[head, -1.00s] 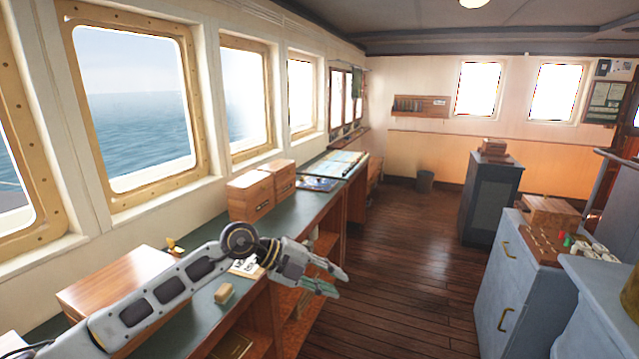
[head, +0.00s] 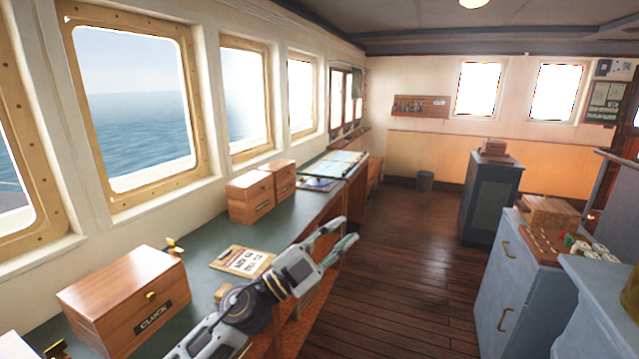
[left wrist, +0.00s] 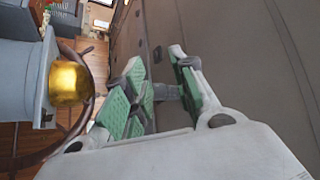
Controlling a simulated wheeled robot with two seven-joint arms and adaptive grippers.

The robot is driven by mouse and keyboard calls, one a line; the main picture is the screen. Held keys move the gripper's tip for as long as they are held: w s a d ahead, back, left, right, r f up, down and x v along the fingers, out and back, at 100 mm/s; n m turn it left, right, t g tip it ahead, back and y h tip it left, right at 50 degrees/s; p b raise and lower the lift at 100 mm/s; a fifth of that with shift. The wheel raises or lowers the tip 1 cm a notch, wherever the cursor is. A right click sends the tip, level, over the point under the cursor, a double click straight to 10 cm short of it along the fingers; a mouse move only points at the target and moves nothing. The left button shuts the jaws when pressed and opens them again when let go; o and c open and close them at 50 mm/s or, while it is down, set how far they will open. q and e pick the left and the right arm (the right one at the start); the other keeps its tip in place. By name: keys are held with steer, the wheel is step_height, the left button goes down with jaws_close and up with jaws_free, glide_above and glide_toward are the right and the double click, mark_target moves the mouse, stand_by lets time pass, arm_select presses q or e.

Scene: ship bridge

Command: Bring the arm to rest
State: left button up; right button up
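My left arm comes in from the bottom of the head view. Its gripper (head: 341,240) hangs past the right edge of the green-topped desk (head: 215,243), over the floor side. The left wrist view shows its green-padded fingers (left wrist: 160,90) spread with a gap between them, and I see no object held. My right gripper is not in view.
On the desk are a wooden box marked CLOCK (head: 128,295), a clipboard (head: 242,260), a small wooden block (head: 228,296) partly behind my arm, and two wooden boxes (head: 250,198). Blue-grey cabinets (head: 490,195) stand right. The wooden floor (head: 415,270) between is clear.

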arm_select(q)
steer(key=a+f+n+t+y, duration=0.4)
steer(key=a+f+n+y, duration=1.5)
steer(key=a+f+y, duration=0.15)
steer(key=s+a+f+n+g, duration=0.1)
steer(key=s+a+f+g, duration=0.2)
steer(key=s+f+g, duration=0.55)
steer(key=s+a+f+g, duration=0.35)
steer(key=s+f, duration=0.65)
steer(key=s, duration=0.5)
step_height(320, 180, down, 34)
steer(key=s+g, duration=0.2)
steer(key=s, duration=0.1)
steer(key=s+a+f, duration=0.3)
steer(key=s+f, duration=1.6)
steer(key=s, duration=0.2)
steer(key=shift+s+f+g+h, duration=0.2)
steer(key=shift+s+g+h, duration=0.15)
steer(key=shift+s+g, duration=0.05)
